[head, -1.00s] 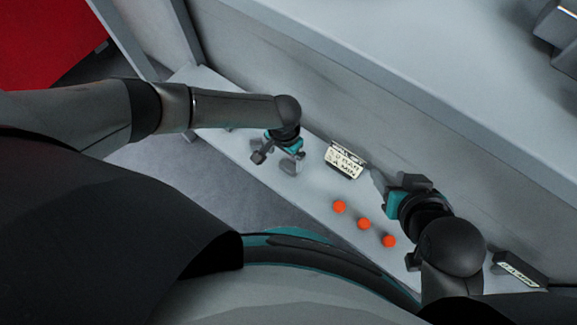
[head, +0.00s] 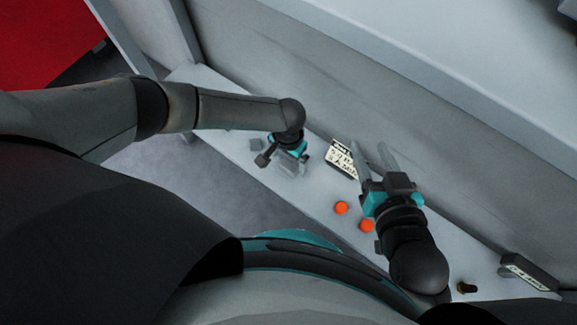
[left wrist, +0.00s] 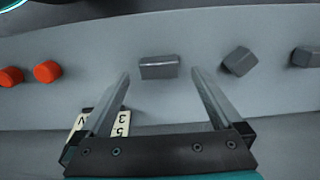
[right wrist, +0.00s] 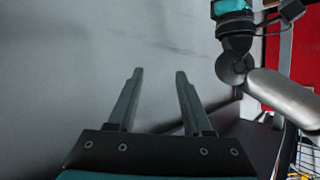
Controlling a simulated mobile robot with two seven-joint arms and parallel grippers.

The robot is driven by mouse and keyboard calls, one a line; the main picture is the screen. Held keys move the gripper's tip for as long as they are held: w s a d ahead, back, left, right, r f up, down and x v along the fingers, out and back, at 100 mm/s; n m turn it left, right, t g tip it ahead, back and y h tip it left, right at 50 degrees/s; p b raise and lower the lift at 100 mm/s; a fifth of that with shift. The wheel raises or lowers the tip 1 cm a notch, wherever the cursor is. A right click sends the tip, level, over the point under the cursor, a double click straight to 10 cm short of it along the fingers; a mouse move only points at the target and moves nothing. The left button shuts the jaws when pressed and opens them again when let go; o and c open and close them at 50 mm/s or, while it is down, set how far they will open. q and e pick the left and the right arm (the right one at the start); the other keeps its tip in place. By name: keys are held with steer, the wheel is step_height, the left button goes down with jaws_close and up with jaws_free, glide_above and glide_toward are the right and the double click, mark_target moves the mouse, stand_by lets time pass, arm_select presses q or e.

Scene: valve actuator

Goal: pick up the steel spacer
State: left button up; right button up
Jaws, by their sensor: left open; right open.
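Several small grey metal blocks lie on the pale shelf; I take them as the steel spacers. In the left wrist view, one block (left wrist: 159,67) lies between the lines of my fingers, near the tips. A second block (left wrist: 239,61) and a third (left wrist: 306,56) lie to its right. In the head view a grey block (head: 256,144) shows left of my left gripper (head: 284,160), which is open over the shelf and partly hides what lies below. My right gripper (head: 373,153) is open and empty beside the label plate; its fingers (right wrist: 158,74) face the grey wall.
Orange round pieces (head: 341,208) lie mid-shelf. A dark plate with a label (head: 529,271) and a small dark piece (head: 466,287) are at the right end. The wall (head: 330,80) bounds the shelf behind.

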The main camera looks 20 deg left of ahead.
mark_target(288, 167)
arm_select(q)
steer(key=shift+f+b, duration=0.55)
steer(key=shift+f, duration=0.2)
steer(key=shift+f+b, duration=0.4)
steer(key=shift+f, duration=0.15)
arm_select(e)
steer(key=shift+s+a+r+m+t+y, duration=0.2)
steer(key=shift+s+a+r+t+y, duration=0.15)
steer(key=shift+a+r+t, duration=0.45)
steer(key=shift+s+a+r+m+t+y, duration=0.2)
steer(key=shift+s+a+r+t+y, duration=0.15)
steer(key=shift+t, duration=0.75)
steer(key=shift+w, duration=0.1)
arm_select(q)
jaws_close()
